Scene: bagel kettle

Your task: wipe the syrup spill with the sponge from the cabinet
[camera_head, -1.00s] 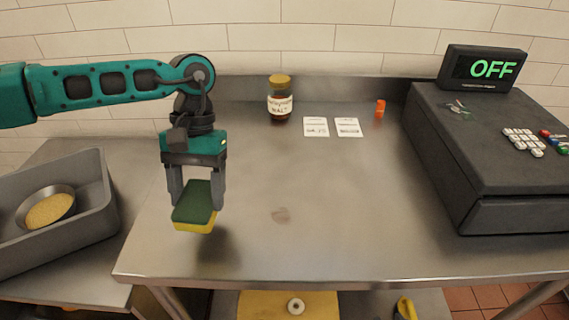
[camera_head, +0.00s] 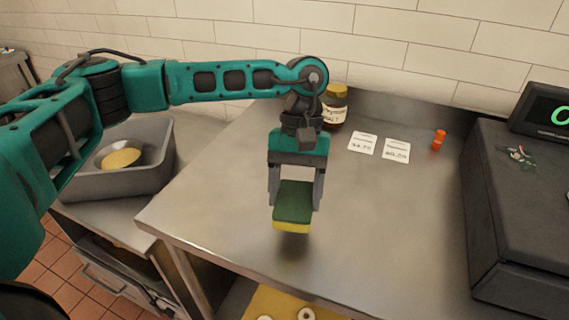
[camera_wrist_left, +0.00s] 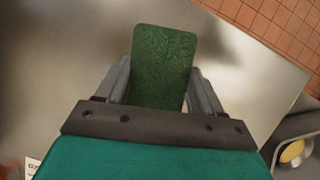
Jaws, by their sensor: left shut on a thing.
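The sponge (camera_head: 292,203), green on top and yellow below, is in the jaws of my left gripper (camera_head: 295,192), over the steel counter (camera_head: 390,230). My left gripper is shut on its sides. In the left wrist view the sponge (camera_wrist_left: 163,60) shows its green face between the two fingers. A dark shadow lies under it, and I cannot tell whether it touches the counter. The brown syrup spill does not show now in either view; the sponge and gripper may hide it. My right gripper is not in view.
A jar (camera_head: 334,108), two white cards (camera_head: 362,144) and a small orange bottle (camera_head: 439,140) stand or lie at the back. A dark cash register (camera_head: 525,215) is at the right. A grey bin (camera_head: 108,187) with a bowl is at the left. The counter's middle is clear.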

